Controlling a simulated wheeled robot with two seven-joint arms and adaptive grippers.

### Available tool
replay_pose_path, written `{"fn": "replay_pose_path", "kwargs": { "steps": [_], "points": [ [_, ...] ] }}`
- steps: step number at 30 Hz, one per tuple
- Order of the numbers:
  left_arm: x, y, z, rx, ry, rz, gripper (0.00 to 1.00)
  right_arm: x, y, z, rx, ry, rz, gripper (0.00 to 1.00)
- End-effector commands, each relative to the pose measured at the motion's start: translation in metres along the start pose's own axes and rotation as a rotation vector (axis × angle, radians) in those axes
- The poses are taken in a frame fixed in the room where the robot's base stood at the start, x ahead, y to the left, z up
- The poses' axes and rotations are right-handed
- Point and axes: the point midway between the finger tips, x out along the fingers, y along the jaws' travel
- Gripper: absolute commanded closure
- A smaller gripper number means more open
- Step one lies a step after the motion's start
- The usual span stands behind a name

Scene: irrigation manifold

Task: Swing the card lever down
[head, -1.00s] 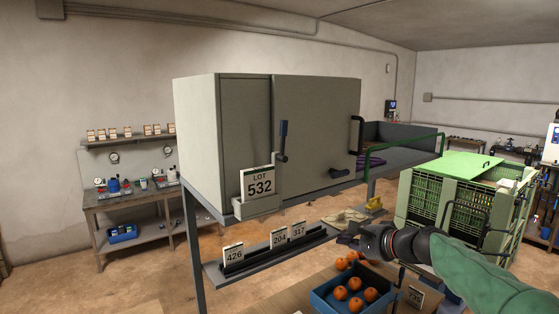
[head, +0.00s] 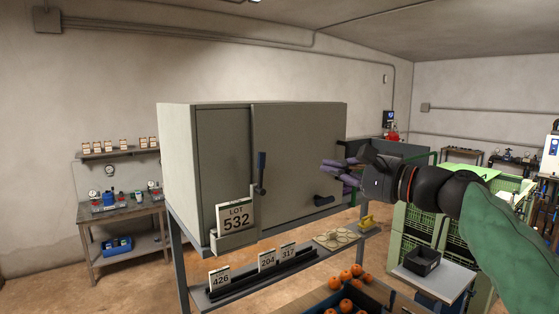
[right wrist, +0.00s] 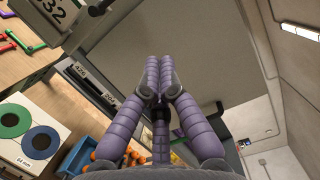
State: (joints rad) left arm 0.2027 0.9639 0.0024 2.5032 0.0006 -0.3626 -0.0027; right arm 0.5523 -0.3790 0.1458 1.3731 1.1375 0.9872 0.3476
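The card lever (head: 262,172) has a blue grip pointing up, on a dark pivot on the front of the grey cabinet (head: 225,150). The white "LOT 532" card (head: 236,217) stands in a grey holder below and left of it. The card shows partly at the upper left of the right wrist view (right wrist: 50,12). My right gripper (head: 335,174) has purple fingers spread with a gap between them. It is empty, in front of the cabinet's right edge, well right of the lever and apart from it. My left gripper is out of view.
Number cards, including "426" (head: 220,280), stand on a rail below. The space before the lever is clear.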

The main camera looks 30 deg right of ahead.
Motion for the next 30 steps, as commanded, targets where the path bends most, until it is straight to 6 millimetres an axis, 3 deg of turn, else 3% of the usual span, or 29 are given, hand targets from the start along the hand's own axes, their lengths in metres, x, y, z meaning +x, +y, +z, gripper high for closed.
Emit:
{"fn": "replay_pose_path", "kwargs": {
  "steps": [5,19,24,30],
  "points": [
    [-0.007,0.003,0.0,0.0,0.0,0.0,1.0,0.016,-0.001,0.001,0.002,-0.004,0.001,1.0],
    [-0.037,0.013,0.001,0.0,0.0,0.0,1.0,0.101,-0.003,0.001,0.001,-0.003,0.001,1.0],
    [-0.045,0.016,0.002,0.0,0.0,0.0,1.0,0.105,-0.002,0.025,-0.001,-0.003,0.0,1.0],
    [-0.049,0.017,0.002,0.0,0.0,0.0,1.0,0.108,-0.001,0.037,0.0,0.0,0.0,1.0]
  ]
}}
